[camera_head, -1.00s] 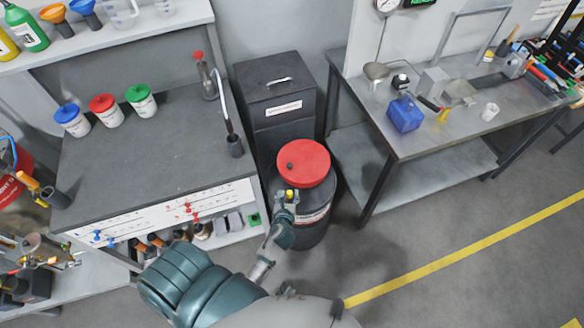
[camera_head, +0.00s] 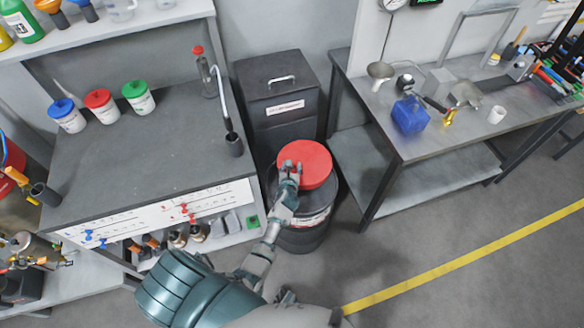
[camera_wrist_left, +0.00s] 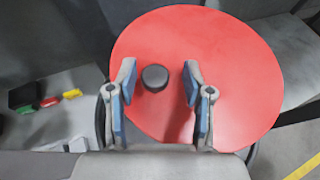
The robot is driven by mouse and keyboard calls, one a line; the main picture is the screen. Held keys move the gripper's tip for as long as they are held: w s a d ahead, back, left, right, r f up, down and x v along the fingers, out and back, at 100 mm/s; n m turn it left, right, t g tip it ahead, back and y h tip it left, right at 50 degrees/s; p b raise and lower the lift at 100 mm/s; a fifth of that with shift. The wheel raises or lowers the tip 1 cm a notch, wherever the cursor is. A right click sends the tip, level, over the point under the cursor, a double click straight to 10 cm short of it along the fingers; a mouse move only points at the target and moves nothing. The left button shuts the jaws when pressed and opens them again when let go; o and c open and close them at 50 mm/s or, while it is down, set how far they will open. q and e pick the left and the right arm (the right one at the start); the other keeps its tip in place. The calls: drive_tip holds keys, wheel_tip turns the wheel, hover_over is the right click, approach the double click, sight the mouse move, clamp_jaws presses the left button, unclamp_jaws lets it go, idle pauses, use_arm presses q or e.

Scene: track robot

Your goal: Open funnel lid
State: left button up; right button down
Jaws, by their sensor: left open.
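The funnel lid (camera_head: 314,163) is a round red disc on top of a dark drum (camera_head: 306,234). It lies flat and looks closed. In the left wrist view the red lid (camera_wrist_left: 225,80) fills the middle, with a small black knob (camera_wrist_left: 155,78) near its left side. My left gripper (camera_head: 289,172) is over the lid's near left part and hides the knob in the head view. In the wrist view my left gripper (camera_wrist_left: 158,86) is open, with one finger on each side of the knob and a gap to both. My right gripper is not in view.
A black lidded bin (camera_head: 278,92) stands right behind the drum. A grey workbench (camera_head: 150,160) with several small tubs is at the left. A metal table (camera_head: 450,140) with a blue container (camera_head: 410,115) is at the right. The floor in front is clear.

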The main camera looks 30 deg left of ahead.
use_arm(q)
drive_tip(key=shift+w+a+f, duration=0.25)
drive_tip(key=shift+a+f, duration=0.05)
drive_tip(key=shift+a, duration=0.4)
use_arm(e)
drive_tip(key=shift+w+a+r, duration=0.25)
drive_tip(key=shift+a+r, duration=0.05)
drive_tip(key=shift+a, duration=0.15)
use_arm(q)
drive_tip(key=shift+d+r, duration=0.15)
drive_tip(key=shift+d, duration=0.3)
clamp_jaws()
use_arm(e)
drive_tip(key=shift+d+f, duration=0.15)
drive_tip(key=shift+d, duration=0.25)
